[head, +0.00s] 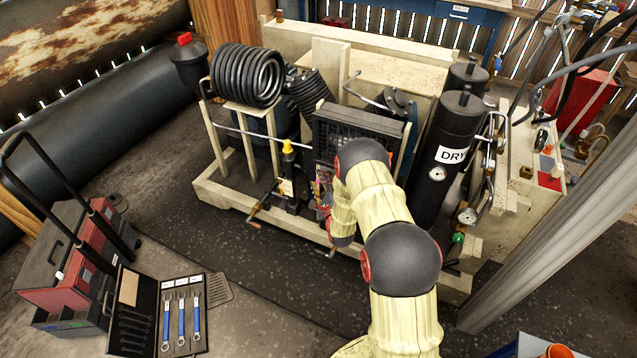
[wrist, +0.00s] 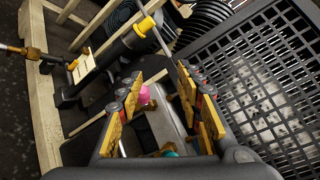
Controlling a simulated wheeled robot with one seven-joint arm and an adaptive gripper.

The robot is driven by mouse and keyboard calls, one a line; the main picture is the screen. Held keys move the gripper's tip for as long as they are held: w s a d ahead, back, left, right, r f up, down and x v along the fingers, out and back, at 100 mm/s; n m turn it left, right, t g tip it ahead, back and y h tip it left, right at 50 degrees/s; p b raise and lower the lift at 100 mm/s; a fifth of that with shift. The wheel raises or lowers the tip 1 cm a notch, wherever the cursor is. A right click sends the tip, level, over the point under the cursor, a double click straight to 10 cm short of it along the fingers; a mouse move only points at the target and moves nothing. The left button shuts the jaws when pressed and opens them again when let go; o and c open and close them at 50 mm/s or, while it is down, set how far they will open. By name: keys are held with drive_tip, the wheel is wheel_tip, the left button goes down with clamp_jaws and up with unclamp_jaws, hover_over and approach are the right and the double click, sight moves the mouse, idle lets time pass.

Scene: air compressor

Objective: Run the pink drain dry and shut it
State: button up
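The pink drain knob (wrist: 145,95) shows in the wrist view, small and partly covered by the left finger. My gripper (wrist: 160,88) is open, with yellow-padded fingers on either side of the view and a gap between them. The pink knob lies beyond that gap, nearer the left finger; I cannot tell whether they touch. In the head view my gripper (head: 323,197) is low at the front of the compressor frame, mostly hidden by my arm. I cannot make out the pink drain or any outflow there.
A black grille (wrist: 262,80) stands close on the right of my fingers. A yellow-capped post (wrist: 143,27) and a brass fitting (wrist: 20,48) are to the left. A teal part (wrist: 167,154) shows low between the fingers. A black DRY tank (head: 447,150) stands right of my arm.

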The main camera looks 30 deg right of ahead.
sight(318, 182)
drive_tip(key=s+f+m+t, duration=0.1)
drive_tip(key=s+f+m, duration=0.2)
drive_tip(key=f, duration=0.2)
drive_tip(key=shift+w+d+b, duration=0.35)
drive_tip(key=shift+w+b, duration=0.05)
drive_tip(key=shift+w, duration=0.75)
drive_tip(key=shift+w+d+b, duration=0.3)
drive_tip(key=shift+w+b, duration=0.15)
drive_tip(key=shift+w, duration=0.75)
drive_tip(key=shift+w+d+b, duration=0.35)
drive_tip(key=shift+w+b, duration=0.05)
drive_tip(key=shift+w, duration=0.75)
drive_tip(key=shift+c, duration=1.2)
clamp_jaws()
